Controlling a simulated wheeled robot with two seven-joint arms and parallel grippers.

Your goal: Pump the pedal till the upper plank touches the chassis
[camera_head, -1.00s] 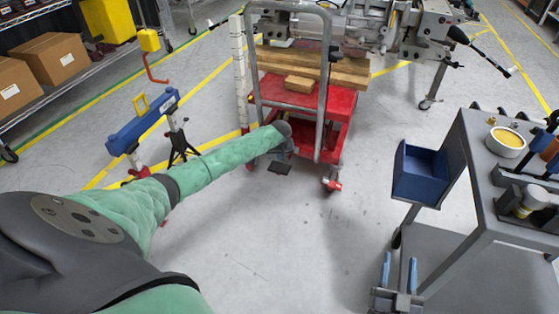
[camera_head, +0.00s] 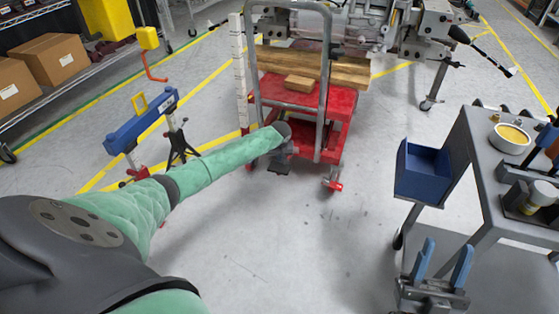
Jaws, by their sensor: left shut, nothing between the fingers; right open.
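A red lift cart (camera_head: 338,103) with a grey push handle stands at top centre. A long wooden upper plank (camera_head: 347,71) lies across it, with a small wood block (camera_head: 300,83) in front. The grey metal chassis (camera_head: 350,22) is above the plank; the handle and angle hide whether they touch. The dark pedal (camera_head: 279,168) is low at the cart's near side. My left gripper (camera_head: 284,147) is at the pedal, shut and empty, mostly hidden by my green arm; contact is unclear. My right gripper (camera_head: 437,266), with blue fingers, is open and empty at lower right.
A grey trolley (camera_head: 476,160) with a blue bin (camera_head: 423,172) and a bowl (camera_head: 510,137) stands at right, close to my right gripper. A blue beam on stands (camera_head: 141,122) is at left. A white measuring post (camera_head: 238,70) stands beside the cart. The centre floor is clear.

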